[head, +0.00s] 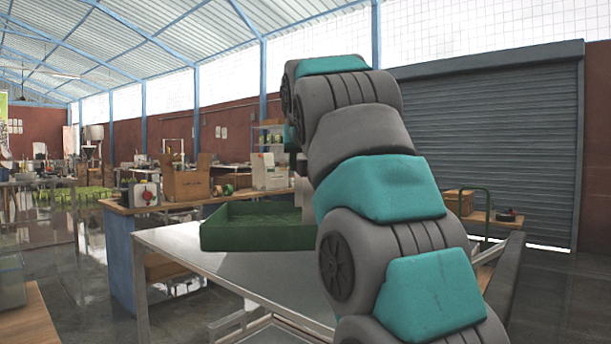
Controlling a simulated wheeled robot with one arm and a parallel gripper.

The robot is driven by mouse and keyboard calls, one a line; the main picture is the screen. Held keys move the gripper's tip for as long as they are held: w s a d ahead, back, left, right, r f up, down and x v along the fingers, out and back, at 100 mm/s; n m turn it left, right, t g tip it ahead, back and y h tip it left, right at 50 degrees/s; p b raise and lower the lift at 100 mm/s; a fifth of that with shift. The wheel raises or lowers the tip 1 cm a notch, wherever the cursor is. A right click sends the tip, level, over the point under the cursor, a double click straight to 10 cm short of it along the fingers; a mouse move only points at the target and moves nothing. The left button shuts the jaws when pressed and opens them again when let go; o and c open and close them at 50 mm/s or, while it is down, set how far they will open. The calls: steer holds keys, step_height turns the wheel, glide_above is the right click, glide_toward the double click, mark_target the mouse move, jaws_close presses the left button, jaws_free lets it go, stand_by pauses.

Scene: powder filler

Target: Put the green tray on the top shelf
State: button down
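The green tray (258,234) is a shallow open box, left of my arm and over the light metal table (185,243). Its right end is partly hidden by my arm. It looks level, but I cannot tell whether it rests on the table or is held above it. My grey and teal arm rises across the right middle of the head view, and my gripper is hidden behind it. A shelf unit (268,127) with small green items stands farther back, partly covered by my arm; I cannot tell whether it is the task's shelf.
A wooden-topped bench (120,209) with cardboard boxes (187,182) stands behind the metal table. Another wooden surface (30,325) is at the lower left. A roller shutter (500,130) closes the right wall. Open floor (75,300) shows at left.

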steer(key=shift+w+d, duration=0.15)
steer(key=shift+w, duration=0.5)
steer(key=shift+f, duration=1.75)
steer(key=shift+f, duration=0.15)
steer(key=c, duration=0.5)
jaws_free()
steer(key=shift+s+r, duration=0.1)
steer(key=shift+r, duration=0.15)
steer(key=b+v, duration=0.1)
steer(key=v, duration=1)
steer(key=shift+s+r, duration=0.2)
steer(key=shift+s, duration=0.15)
